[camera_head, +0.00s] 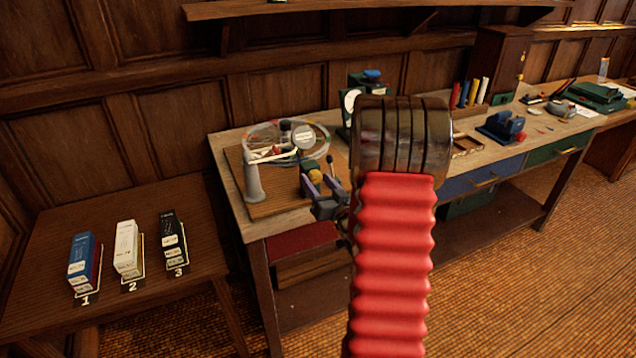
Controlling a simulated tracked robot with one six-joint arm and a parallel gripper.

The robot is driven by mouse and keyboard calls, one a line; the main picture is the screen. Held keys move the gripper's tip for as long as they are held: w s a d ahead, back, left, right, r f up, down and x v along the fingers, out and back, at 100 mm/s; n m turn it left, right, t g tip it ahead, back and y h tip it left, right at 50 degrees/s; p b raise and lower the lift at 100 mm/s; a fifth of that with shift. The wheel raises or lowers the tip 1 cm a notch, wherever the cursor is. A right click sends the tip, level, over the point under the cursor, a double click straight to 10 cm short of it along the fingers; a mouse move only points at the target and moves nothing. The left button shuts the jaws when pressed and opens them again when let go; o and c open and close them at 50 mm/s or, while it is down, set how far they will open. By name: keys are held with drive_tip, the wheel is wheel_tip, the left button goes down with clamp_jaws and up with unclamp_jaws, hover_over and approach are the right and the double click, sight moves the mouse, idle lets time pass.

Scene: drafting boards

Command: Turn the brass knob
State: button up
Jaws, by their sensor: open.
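My gripper (320,187) reaches out past my red sleeved arm, over the right part of the wooden board on the left end of the workbench. Its grey-purple fingers are apart. A small round yellow piece (315,176) shows between or just beyond the fingertips; it may be the brass knob, but it is too small to be sure. I cannot tell whether the fingers touch it. A small brass-coloured spot (521,77) also shows on the dark wooden cabinet (497,62) farther right. My arm hides part of the bench.
A green-and-black instrument (370,82) stands behind. Blue, white and black boxes (125,248) lie on the left side table. The floor at right is clear.

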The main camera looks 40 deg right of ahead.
drive_tip(key=c, duration=1)
drive_tip(key=shift+c, duration=0.2)
drive_tip(key=shift+n, duration=0.3)
drive_tip(key=n, duration=1.7)
drive_tip(key=shift+a+f, duration=0.1)
